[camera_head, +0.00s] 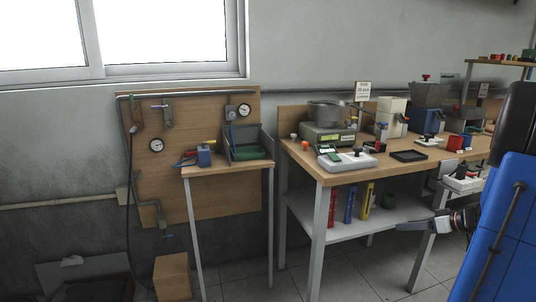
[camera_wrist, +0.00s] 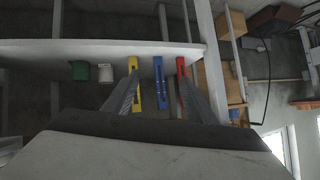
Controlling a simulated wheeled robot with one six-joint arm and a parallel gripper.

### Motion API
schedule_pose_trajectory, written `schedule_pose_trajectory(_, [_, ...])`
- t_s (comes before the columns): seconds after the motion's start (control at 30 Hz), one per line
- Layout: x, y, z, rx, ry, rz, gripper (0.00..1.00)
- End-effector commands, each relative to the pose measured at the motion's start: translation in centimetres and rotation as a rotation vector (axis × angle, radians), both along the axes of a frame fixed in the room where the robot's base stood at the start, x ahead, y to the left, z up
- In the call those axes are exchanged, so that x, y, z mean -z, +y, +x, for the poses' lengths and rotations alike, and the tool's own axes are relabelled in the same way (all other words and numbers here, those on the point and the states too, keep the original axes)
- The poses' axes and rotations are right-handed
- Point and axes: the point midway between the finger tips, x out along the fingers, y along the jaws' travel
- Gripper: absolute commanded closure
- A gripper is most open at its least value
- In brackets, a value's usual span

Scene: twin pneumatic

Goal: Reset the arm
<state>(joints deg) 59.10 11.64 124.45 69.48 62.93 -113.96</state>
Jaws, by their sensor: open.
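My gripper (camera_head: 408,227) shows in the head view in front of the lower shelf at the right-hand table, pointing left. In the wrist view my gripper (camera_wrist: 159,77) has its two fingers spread apart, with nothing seen held between them. Beyond the fingers are a yellow piece (camera_wrist: 134,82), a blue piece (camera_wrist: 159,82) and a red piece (camera_wrist: 181,68) on the shelf. The fingers overlap the yellow and red pieces in the picture; I cannot tell the exact distance, and no contact is evident. My blue arm fills the right edge of the head view.
The white lower shelf (camera_head: 335,232) lies under the workbench (camera_head: 330,176), which carries several instruments. A green cup (camera_head: 388,201) stands on the shelf. A small table (camera_head: 230,168) and a pegboard with gauges (camera_head: 180,205) are at left. Open floor (camera_head: 345,285) lies in front.

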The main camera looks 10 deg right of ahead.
Motion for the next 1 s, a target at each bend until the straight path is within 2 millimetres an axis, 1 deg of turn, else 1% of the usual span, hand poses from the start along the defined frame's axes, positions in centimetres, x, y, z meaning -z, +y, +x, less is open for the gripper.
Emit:
schedule_pose_trajectory(0.03, [-0.9,2.9,0.3,-0.031,0.032,0.006,0.48])
schedule_pose_trajectory(0.1, [-1.7,6.3,0.3,-0.06,0.084,0.02,0.48])
schedule_pose_trajectory(0.17, [-2.4,9.0,0.1,-0.08,0.131,0.03,0.48])
schedule_pose_trajectory(0.2, [-2.7,10.9,-0.2,-0.093,0.161,0.034,0.48])
schedule_pose_trajectory(0.27, [-3.2,13.4,-0.6,-0.108,0.207,0.035,0.48])
schedule_pose_trajectory(0.3, [-3.6,15.1,-1.0,-0.118,0.236,0.035,0.48])
schedule_pose_trajectory(0.37, [-4.0,17.5,-1.8,-0.127,0.281,0.032,0.48])
schedule_pose_trajectory(0.4, [-4.3,19.0,-2.3,-0.133,0.308,0.027,0.48])
schedule_pose_trajectory(0.5, [-4.8,22.5,-3.9,-0.139,0.377,0.013,0.48])
schedule_pose_trajectory(0.6, [-5.3,25.6,-5.7,-0.138,0.44,-0.011,0.48])
schedule_pose_trajectory(0.7, [-5.6,28.3,-7.6,-0.126,0.493,-0.04,0.48])
schedule_pose_trajectory(0.9, [-6.1,32.6,-11.9,-0.082,0.574,-0.11,0.48])
schedule_pose_trajectory(1.0, [-6.3,34.1,-14.1,-0.05,0.597,-0.148,0.48])
